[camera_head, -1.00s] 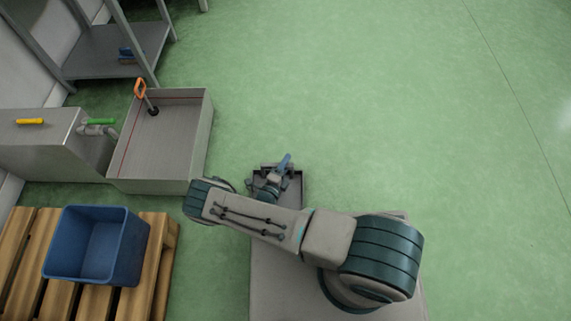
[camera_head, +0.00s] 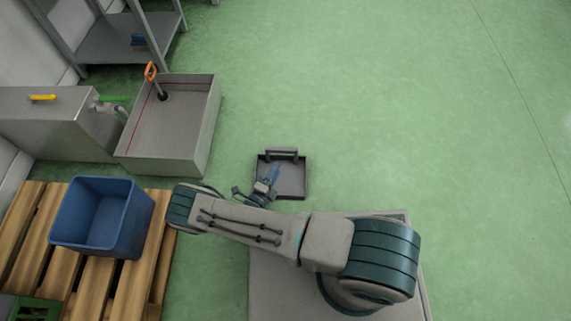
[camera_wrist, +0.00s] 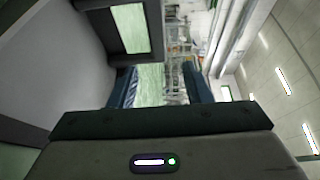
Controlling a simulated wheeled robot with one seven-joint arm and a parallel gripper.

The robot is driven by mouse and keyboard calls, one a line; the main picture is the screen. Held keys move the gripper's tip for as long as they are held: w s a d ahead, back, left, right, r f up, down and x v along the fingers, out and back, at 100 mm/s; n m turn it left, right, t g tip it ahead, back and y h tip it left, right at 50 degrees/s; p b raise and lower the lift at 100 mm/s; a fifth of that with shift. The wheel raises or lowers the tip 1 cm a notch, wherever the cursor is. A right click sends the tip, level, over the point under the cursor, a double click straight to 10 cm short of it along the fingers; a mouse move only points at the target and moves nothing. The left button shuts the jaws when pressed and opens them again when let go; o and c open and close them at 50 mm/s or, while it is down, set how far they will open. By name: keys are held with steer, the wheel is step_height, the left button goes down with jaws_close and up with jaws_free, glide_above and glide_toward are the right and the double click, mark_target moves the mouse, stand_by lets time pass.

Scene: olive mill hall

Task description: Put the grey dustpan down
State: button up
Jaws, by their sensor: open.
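The grey dustpan (camera_head: 294,186) lies on the green floor just ahead of my base, its raised handle (camera_head: 281,153) on the far side. My gripper (camera_head: 273,171), with blue fingers, is over the left part of the pan in the head view, short of the handle. The fingers stand apart in the wrist view (camera_wrist: 162,88), with nothing seen between them but distant background. Large grey panel-like parts of the dustpan (camera_wrist: 75,55) and its dark handle frame (camera_wrist: 122,12) fill the upper left there. My arm hides part of the near surroundings in the head view.
A grey open box (camera_head: 165,135) with an orange-handled tool (camera_head: 151,72) stands at left, beside a metal cabinet (camera_head: 50,115). A blue bin (camera_head: 100,215) sits on a wooden pallet (camera_head: 165,235). The floor (camera_head: 420,110) ahead and right is clear.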

steer(key=shift+s+a, duration=0.1)
steer(key=shift+s, duration=0.05)
steer(key=d+r+m+g+h, duration=0.1)
steer(key=d+r+m+g, duration=0.35)
steer(key=r+m, duration=0.45)
steer(key=d+r+m+g, duration=0.3)
steer(key=r+m+g, duration=0.3)
steer(key=r+m, duration=0.2)
steer(key=d+r+m+g+h, duration=0.1)
steer(key=d+r+m+g, duration=0.2)
steer(key=r+m+g, duration=0.45)
steer(key=s+d+r+m+t+y, duration=0.1)
steer(key=s+d+r+m+y, duration=0.2)
steer(key=r+m, duration=0.7)
steer(key=s+d+r+m+t+y, duration=0.2)
steer(key=s+d+r+m+y, duration=0.1)
steer(key=s+r+m+y, duration=0.5)
steer(key=s+r+m, duration=0.3)
steer(key=s+m, duration=0.1)
steer(key=m, duration=0.1)
steer(key=shift+d+r+m, duration=0.2)
steer(key=shift+d+m, duration=0.15)
